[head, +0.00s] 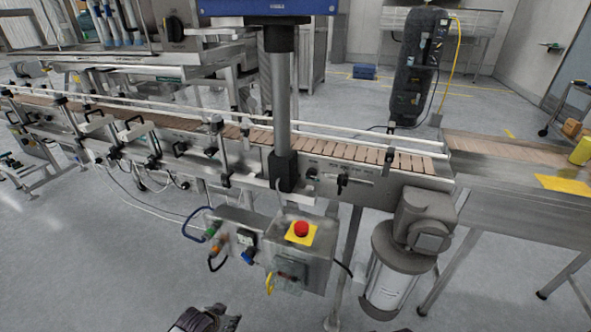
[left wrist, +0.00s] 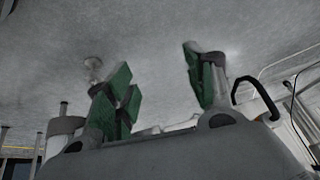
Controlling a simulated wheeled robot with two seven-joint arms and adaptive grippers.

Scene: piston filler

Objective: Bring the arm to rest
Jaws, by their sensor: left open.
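My left gripper (head: 205,320) shows only in part at the bottom edge of the head view, low in front of the conveyor and apart from it. In the left wrist view its two green-padded fingers (left wrist: 160,85) stand wide apart with nothing between them. Grey floor shows behind the fingers. My right gripper is in neither view.
A long conveyor (head: 330,148) runs across the head view. A control box with a red emergency button (head: 301,229) hangs from its front, beside a motor (head: 395,270). Cables hang below the conveyor. The grey floor (head: 110,270) at the lower left is clear.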

